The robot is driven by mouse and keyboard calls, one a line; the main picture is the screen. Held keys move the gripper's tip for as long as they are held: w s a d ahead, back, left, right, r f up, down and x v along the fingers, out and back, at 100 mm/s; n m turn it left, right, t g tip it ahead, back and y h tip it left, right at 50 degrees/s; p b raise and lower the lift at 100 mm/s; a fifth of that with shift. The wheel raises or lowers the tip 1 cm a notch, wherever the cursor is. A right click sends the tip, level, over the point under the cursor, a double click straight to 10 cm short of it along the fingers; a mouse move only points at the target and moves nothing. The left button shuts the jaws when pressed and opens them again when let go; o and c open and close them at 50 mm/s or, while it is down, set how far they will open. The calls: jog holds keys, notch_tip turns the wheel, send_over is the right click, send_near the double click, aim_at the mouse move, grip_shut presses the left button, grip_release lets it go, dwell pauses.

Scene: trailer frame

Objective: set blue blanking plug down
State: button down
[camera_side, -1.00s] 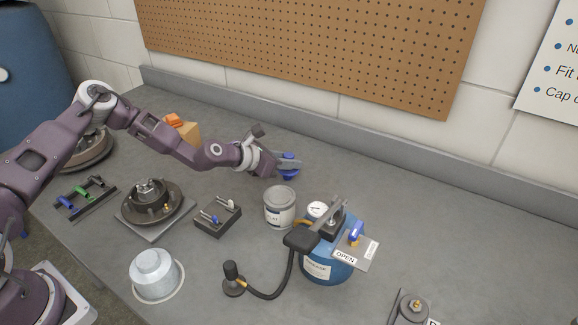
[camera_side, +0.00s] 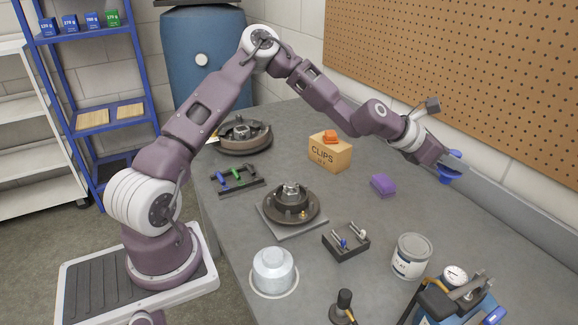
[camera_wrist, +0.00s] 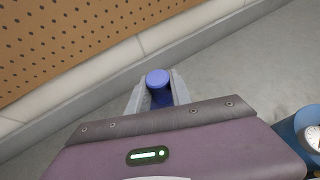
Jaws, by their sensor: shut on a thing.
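The blue blanking plug (camera_side: 450,178) is held off the bench at the right of the side view, near the back upstand. In the wrist view the plug's round blue top (camera_wrist: 157,77) shows between the two grey fingers. My gripper (camera_side: 454,168) is shut on the plug; in the wrist view my gripper (camera_wrist: 158,92) has a finger on each side of it. The plug's lower part is partly hidden by the fingers. I cannot tell its exact height above the bench.
The grey bench (camera_side: 340,195) is bare around a purple block (camera_side: 383,185). A grey can (camera_side: 411,256), a gauge-topped blue tank (camera_side: 455,300), a small pin block (camera_side: 346,241) and a CLIPS box (camera_side: 330,152) stand nearby. A pegboard (camera_side: 480,80) rises behind.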

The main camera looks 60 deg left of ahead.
jog(key=s+a+f+n+y, duration=0.1)
jog(key=s+a+n+y, duration=0.25)
jog(key=a, duration=0.85)
jog(key=s+a+f+n+y, duration=0.2)
jog(key=a+n+y, duration=0.3)
jog(key=a, duration=0.8)
jog(key=s+a+r+n+g+y, duration=0.1)
jog(key=s+a+n+g+y, duration=0.2)
jog(key=s+a, duration=0.5)
jog(key=s+a+r+n+g+y, duration=0.15)
jog(key=s+a+n+y, duration=0.35)
jog(key=a, duration=0.6)
jog(key=shift+m+h, duration=0.45)
jog(key=shift+h, duration=0.1)
jog(key=f, duration=0.5)
jog(key=s+f, duration=0.1)
jog(key=f, duration=0.9)
jog(key=shift+s, duration=0.2)
jog(key=shift+f, duration=0.1)
jog(key=c, duration=1.2)
grip_release()
jog(key=shift+o, duration=0.2)
